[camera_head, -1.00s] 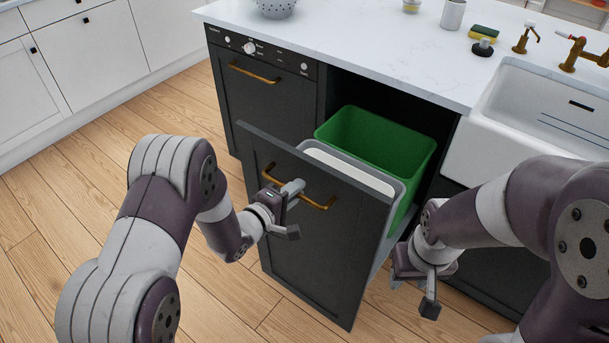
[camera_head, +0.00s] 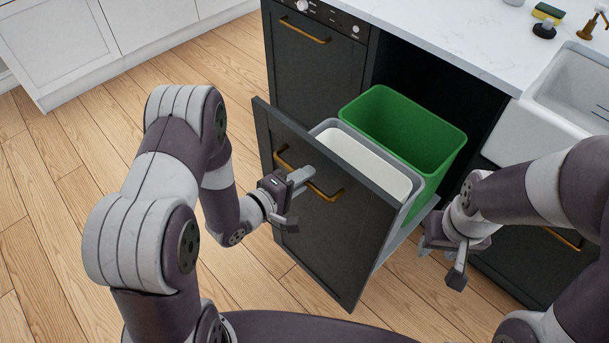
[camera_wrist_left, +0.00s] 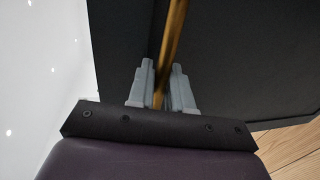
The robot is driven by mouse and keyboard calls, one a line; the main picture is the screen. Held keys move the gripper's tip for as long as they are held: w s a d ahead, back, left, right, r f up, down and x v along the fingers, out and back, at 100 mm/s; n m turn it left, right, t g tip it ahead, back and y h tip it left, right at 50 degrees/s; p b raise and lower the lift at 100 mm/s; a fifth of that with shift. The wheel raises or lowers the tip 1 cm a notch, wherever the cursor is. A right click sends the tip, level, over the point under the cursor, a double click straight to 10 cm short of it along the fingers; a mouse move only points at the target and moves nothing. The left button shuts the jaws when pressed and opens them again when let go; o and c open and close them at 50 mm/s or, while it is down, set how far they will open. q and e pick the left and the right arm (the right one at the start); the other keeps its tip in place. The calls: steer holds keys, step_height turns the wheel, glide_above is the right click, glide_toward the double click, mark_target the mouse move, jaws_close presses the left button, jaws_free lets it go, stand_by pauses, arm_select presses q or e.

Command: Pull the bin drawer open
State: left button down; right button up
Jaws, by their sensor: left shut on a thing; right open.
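The bin drawer (camera_head: 335,235) has a dark front panel and stands pulled out from the cabinet. A green bin (camera_head: 404,130) and a light grey bin (camera_head: 368,160) show inside it. A brass handle (camera_head: 325,192) runs across its front. My left gripper (camera_head: 299,190) is at the handle and shut on it. In the left wrist view the brass bar (camera_wrist_left: 172,45) passes between the two grey fingers (camera_wrist_left: 160,88). My right gripper (camera_head: 442,258) is open and empty, to the right of the drawer, and does not hold anything.
A white countertop (camera_head: 450,35) lies above the cabinets, with a white sink (camera_head: 570,95) at the right. A dark appliance front (camera_head: 310,70) with a brass handle stands left of the drawer opening. Wooden floor (camera_head: 100,200) is clear at the left.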

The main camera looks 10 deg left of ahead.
arm_select(q)
steer(key=c, duration=1.2)
jaws_free()
steer(key=p+v, duration=0.1)
steer(key=v, duration=1.1)
steer(key=shift+s+a, duration=0.2)
steer(key=shift+s, duration=0.1)
